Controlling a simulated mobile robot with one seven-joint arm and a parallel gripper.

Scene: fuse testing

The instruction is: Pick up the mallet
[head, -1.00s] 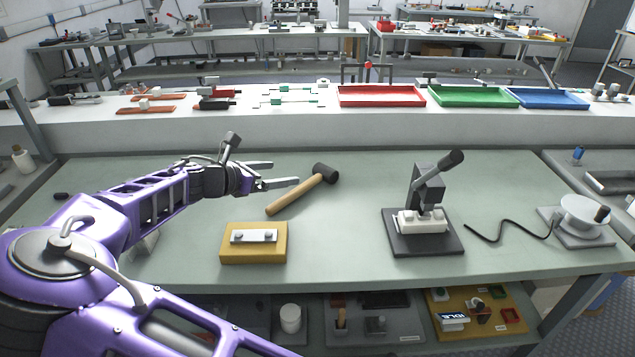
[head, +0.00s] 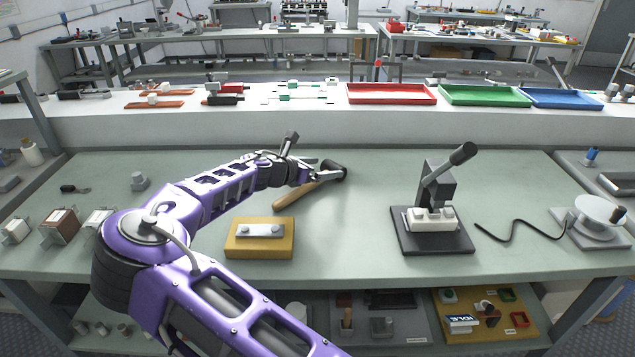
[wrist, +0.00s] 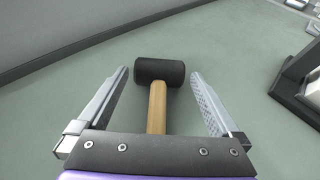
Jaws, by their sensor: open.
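The mallet has a wooden handle and a black head, and it lies on the green-grey bench top. In the head view its handle (head: 296,195) shows in front of my gripper (head: 322,172), which covers part of it near the black head. In the wrist view the mallet (wrist: 157,105) lies between the two spread fingers of my gripper (wrist: 160,95), with the handle pointing toward the palm and the head near the fingertips. My gripper is open, and gaps show between each finger and the mallet.
A yellow block with a metal plate (head: 258,246) sits in front of the mallet. A lever press (head: 436,215) on a dark base stands to the right. A raised white shelf (head: 300,125) with red, green and blue trays runs behind. Bench between mallet and press is clear.

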